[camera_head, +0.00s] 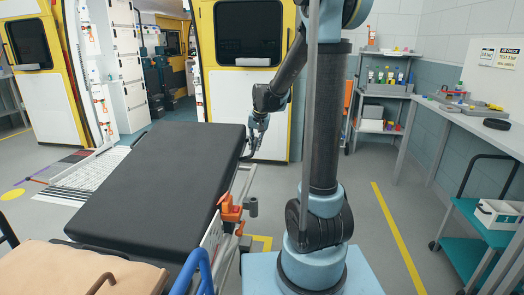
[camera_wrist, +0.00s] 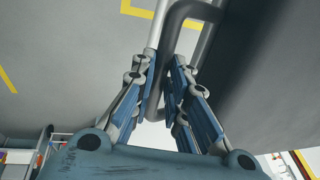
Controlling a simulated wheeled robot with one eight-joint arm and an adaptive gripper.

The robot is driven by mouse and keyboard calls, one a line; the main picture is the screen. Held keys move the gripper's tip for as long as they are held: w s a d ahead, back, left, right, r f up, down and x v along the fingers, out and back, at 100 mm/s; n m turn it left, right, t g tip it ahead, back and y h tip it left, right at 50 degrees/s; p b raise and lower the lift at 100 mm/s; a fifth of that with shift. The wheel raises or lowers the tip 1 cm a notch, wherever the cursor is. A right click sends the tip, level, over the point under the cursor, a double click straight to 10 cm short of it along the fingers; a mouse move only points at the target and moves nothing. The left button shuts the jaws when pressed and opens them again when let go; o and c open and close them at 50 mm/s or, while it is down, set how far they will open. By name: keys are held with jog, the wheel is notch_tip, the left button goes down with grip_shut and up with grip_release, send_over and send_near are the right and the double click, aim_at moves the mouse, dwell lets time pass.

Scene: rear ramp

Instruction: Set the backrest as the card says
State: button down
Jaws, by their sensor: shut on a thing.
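The stretcher's long black pad (camera_head: 150,175) lies nearly flat in the head view. I cannot tell where its backrest section begins. My gripper (camera_head: 256,140) is at the far right corner of the pad. In the wrist view my gripper (camera_wrist: 170,85) is shut on a bent grey handle bar (camera_wrist: 181,18) beside the stretcher's edge; the bar passes between its fingers. The pad's dark side (camera_wrist: 265,85) fills the right of that view. Two printed cards, one a white card (camera_head: 508,59), are on the right wall; their small print is too small to read surely.
An orange clamp (camera_head: 231,208) and a blue curved bar (camera_head: 196,268) are on the stretcher's near right side. A tan pad (camera_head: 75,275) is at the near left. A workbench (camera_head: 470,122) and teal trolley (camera_head: 470,245) stand right. An open ambulance with a ramp (camera_head: 90,172) is behind.

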jog(key=shift+s+a+r, duration=0.1)
jog(key=shift+s+r, duration=0.1)
jog(key=shift+r, duration=0.5)
jog(key=c, duration=1.6)
grip_release()
jog(key=shift+o, duration=0.2)
jog(key=v, duration=1.1)
jog(key=shift+s+r, duration=0.35)
jog(key=s+d+f+n, duration=0.1)
jog(key=s+d+f, duration=0.3)
jog(key=s, duration=0.6)
jog(key=s+d+f+h, duration=0.1)
jog(key=s+d+f, duration=0.3)
jog(key=s+f, duration=0.3)
jog(key=s+d+f+n, duration=0.1)
jog(key=s+d+f, duration=0.3)
jog(key=s, duration=1.1)
notch_tip(320, 180, down, 2)
jog(key=shift+f+n+g, duration=0.2)
jog(key=shift+n+g, duration=0.1)
jog(key=shift+g, duration=0.1)
